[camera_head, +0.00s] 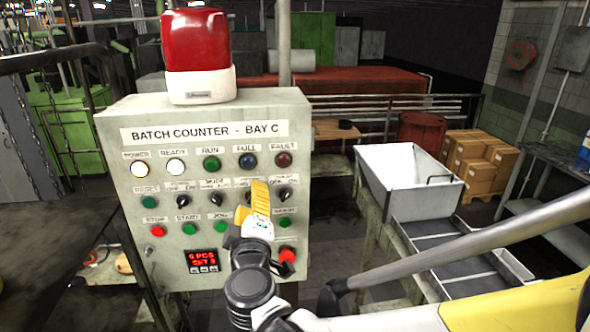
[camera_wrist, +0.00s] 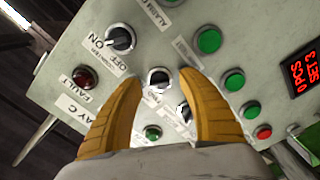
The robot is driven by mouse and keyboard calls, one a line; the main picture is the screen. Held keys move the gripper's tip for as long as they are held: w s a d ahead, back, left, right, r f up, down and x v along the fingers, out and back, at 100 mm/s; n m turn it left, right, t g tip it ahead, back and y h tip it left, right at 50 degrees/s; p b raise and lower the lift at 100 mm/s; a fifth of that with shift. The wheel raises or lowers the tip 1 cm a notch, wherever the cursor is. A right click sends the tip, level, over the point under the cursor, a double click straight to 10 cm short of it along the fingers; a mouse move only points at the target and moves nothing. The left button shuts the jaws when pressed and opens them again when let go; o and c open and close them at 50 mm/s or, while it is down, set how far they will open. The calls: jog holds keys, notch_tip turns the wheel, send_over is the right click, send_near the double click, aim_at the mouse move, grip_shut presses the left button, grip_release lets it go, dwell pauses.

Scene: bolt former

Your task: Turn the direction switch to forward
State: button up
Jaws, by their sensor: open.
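The control panel (camera_head: 130,190) carries a row of black selector switches. My gripper (camera_head: 259,186) hides this switch in the head view. My gripper is open, its two yellow fingers (camera_wrist: 162,74) pointing at the panel on either side of the switch in the picture. I cannot tell whether they touch it.
An OFF-ON switch (camera_head: 285,195) sits just right of my gripper, and the mode switch (camera_head: 214,199) sits left. Lamps line the row above and push buttons the row below, with a red counter display (camera_head: 202,261). A white chute (camera_head: 400,170) stands right of the panel.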

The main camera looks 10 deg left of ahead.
jog(key=shift+w, duration=0.3)
grip_shut()
jog(key=n+b, duration=0.3)
jog(key=n, duration=0.3)
jog(key=shift+f, duration=0.1)
jog(key=n+b, duration=0.1)
jog(key=n, duration=0.4)
jog(key=shift+n+b, duration=0.3)
jog(key=shift+b, duration=0.1)
dwell(0.5)
